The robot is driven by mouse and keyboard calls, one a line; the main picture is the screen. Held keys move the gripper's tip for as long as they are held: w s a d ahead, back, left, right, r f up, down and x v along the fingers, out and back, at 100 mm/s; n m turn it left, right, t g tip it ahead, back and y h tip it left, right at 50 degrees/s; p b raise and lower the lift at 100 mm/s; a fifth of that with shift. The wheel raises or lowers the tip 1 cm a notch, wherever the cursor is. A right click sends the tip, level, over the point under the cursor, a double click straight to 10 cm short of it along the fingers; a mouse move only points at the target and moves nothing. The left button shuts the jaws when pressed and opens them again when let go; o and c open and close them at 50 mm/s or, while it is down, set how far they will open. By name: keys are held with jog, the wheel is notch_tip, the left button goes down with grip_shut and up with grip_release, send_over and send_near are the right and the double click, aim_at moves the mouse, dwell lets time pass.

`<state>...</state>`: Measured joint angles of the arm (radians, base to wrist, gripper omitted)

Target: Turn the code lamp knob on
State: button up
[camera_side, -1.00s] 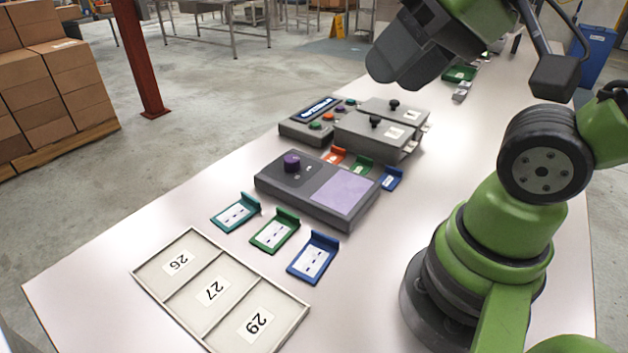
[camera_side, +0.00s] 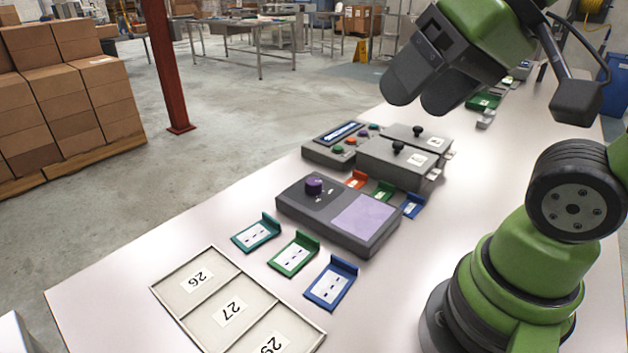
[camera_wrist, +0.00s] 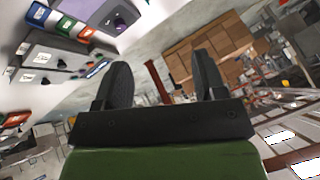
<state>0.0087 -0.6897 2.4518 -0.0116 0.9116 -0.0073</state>
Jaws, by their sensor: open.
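The code lamp is a dark grey box (camera_side: 338,225) with a lavender panel (camera_side: 366,218) and a purple knob (camera_side: 313,186) on its left part. The knob also shows at the top of the wrist view (camera_wrist: 120,24). White marks sit beside the knob; they are too small to read. My gripper (camera_side: 420,97) hangs well above the table, up and right of the knob in the side view, over the grey lidded boxes. Its two dark fingers also show in the wrist view (camera_wrist: 163,75). They are apart, with nothing between them, and touch nothing.
Grey boxes with black lid knobs (camera_side: 400,163) and a button unit with a display (camera_side: 340,146) stand behind the lamp. Small coloured card holders (camera_side: 295,254) lie before and behind it. A three-part tray (camera_side: 240,305) is at the front. The air above the knob is clear.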

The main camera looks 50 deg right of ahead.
jog(key=w+d+g, duration=0.2)
jog(key=w, duration=0.6)
jog(key=g+h, duration=0.2)
jog(key=g, duration=0.3)
send_over(314, 181)
notch_tip(314, 181, down, 18)
jog(key=shift+m, duration=0.3)
notch_tip(314, 181, down, 10)
jog(key=shift+r, duration=0.1)
jog(key=c, duration=0.9)
